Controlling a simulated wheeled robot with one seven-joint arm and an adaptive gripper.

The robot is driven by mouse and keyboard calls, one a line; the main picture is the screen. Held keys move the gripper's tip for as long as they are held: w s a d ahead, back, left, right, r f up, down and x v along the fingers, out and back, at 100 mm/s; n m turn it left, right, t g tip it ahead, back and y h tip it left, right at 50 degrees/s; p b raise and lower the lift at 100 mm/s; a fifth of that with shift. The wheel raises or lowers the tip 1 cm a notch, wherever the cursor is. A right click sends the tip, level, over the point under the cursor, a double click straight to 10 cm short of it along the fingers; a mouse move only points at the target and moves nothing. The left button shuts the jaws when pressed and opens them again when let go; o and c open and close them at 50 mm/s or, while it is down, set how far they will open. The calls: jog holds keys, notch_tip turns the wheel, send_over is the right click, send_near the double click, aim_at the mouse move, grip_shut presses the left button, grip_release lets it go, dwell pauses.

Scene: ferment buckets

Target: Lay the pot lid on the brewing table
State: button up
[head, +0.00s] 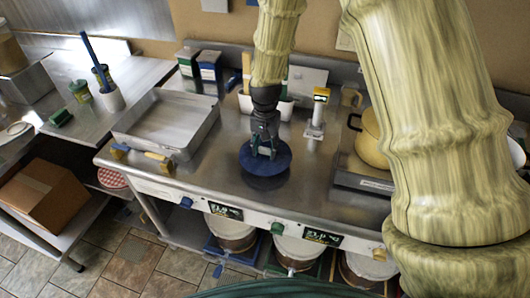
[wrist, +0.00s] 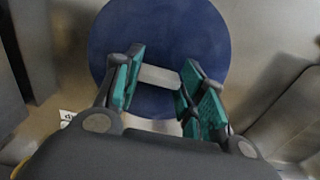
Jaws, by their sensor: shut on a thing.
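The pot lid (head: 268,165) is a dark blue disc in the head view, and it also fills the upper middle of the wrist view (wrist: 205,28). My gripper (head: 264,150) is above the lid. In the wrist view its green-padded fingers (wrist: 158,80) are shut on the lid's pale handle. The brewing table (head: 225,170) is a steel top beneath the lid. A dark shadow lies under the lid's front edge; whether the lid touches the table I cannot tell. The yellow pot (head: 372,145) stands at the right, partly hidden by my arm.
A steel tray (head: 165,122) is left of the lid, with a yellow-handled tool (head: 142,155) at the table's front edge. Boxes (head: 209,68) and a yellow-topped stand (head: 317,112) are behind. Bare table lies around the lid.

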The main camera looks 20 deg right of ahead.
aim_at(265, 149)
jog(key=shift+f+p, duration=0.7)
jog(key=shift+f, duration=0.95)
jog(key=shift+f, duration=0.15)
jog(key=o, duration=1.1)
jog(key=shift+c, duration=0.2)
jog(key=shift+r, duration=0.2)
jog(key=shift+r+b, duration=1.9)
jog(key=shift+r, duration=4.05)
